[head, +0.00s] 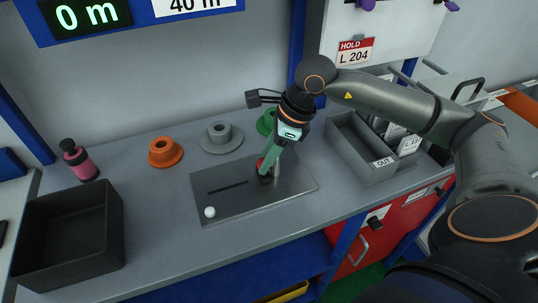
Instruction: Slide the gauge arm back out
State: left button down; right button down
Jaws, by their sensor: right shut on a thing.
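The gauge arm appears to be the small dark upright part with a red piece (264,169) on the grey metal plate (235,206). A straight dark slot (228,187) runs across the plate to the left of it. My right gripper (265,170) reaches down from the right with its green fingers shut on this part. The fingers hide much of it, so its full shape cannot be told. A white knob (210,212) stands at the plate's front left. My left gripper is not in view.
An orange flanged hub (165,152) and a grey one (220,136) stand behind the plate. A green one (266,121) is partly hidden by my gripper. A black bin (70,240) and pink bottle (78,160) are left. A grey OUT tray (362,150) is right.

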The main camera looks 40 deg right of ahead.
jog(key=b, duration=0.1)
send_over(220, 191)
jog(key=d, duration=0.1)
jog(key=shift+s, duration=0.15)
jog(key=shift+a, duration=0.4)
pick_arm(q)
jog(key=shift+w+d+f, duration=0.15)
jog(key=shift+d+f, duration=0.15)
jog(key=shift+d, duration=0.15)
pick_arm(e)
jog(key=shift+a, duration=0.2)
jog(key=c, duration=0.5)
grip_release()
jog(key=shift+c, duration=0.2)
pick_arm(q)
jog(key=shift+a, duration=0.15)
